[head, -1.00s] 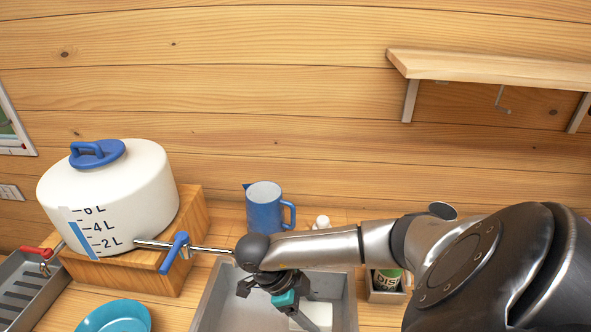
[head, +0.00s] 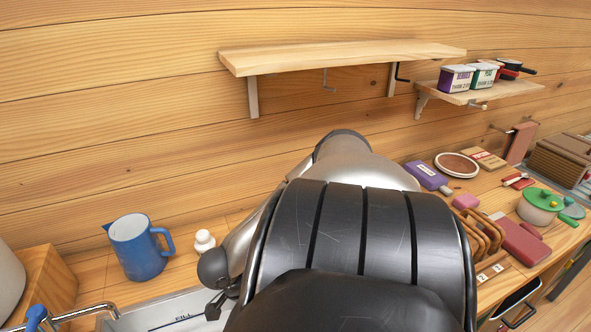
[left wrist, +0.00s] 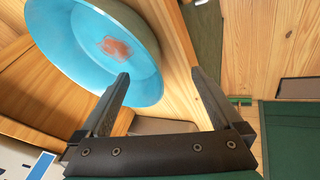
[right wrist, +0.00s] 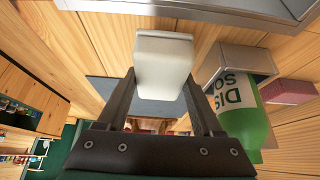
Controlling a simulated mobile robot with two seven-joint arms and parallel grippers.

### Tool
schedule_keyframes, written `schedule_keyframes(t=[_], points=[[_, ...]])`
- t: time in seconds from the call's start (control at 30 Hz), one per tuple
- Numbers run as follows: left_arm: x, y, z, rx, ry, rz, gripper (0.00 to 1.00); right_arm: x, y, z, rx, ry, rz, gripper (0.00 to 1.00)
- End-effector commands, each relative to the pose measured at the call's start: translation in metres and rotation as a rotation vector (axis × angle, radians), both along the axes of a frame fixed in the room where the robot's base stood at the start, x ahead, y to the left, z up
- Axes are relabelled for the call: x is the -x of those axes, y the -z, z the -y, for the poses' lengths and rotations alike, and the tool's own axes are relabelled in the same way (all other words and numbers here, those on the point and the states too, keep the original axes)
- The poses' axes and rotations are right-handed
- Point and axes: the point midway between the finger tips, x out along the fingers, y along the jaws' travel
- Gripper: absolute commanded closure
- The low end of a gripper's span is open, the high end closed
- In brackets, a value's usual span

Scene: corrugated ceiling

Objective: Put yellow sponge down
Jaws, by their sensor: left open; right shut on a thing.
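In the right wrist view my right gripper (right wrist: 160,82) is shut on a pale, whitish block (right wrist: 163,60), which shows between its fingertips. No clearly yellow sponge shows; I cannot tell from its colour whether this block is the sponge. A flat blue-grey surface (right wrist: 108,92) lies behind the block. In the head view my right arm hides its gripper and the block. My left gripper (left wrist: 161,88) is open and empty in the left wrist view, close to a blue plate (left wrist: 75,60) with a reddish patch; it is out of the head view.
A green soap bottle (right wrist: 245,120) stands beside a grey holder (right wrist: 240,62), right of my right gripper. A blue jug (head: 138,248) and a small white bottle (head: 204,241) stand behind the sink (head: 160,315). Wooden racks (head: 482,236) and a pot (head: 540,208) crowd the right counter.

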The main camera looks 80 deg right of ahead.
Motion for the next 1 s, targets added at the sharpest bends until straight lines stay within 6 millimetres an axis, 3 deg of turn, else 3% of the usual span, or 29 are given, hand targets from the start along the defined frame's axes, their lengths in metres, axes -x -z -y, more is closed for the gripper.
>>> schedule_keyframes(t=[0.1, 0.23, 0.37, 0.6, 1.0], points=[[0.000, 0.000, 0.000, 0.000, 0.000, 0.000, 0.00, 0.018, -0.001, 0.014, 0.004, -0.002, -0.003, 0.93], [0.000, 0.000, 0.000, 0.000, 0.000, 0.000, 0.00, 0.027, 0.000, 0.020, 0.001, -0.001, -0.002, 0.93], [0.000, 0.000, 0.000, 0.000, 0.000, 0.000, 0.00, 0.029, 0.006, 0.020, -0.002, 0.001, 0.000, 0.93], [0.000, 0.000, 0.000, 0.000, 0.000, 0.000, 0.00, 0.029, 0.033, 0.020, -0.003, 0.001, 0.000, 0.93], [0.000, 0.000, 0.000, 0.000, 0.000, 0.000, 0.00, 0.028, 0.038, 0.020, -0.001, 0.000, 0.000, 0.93]])
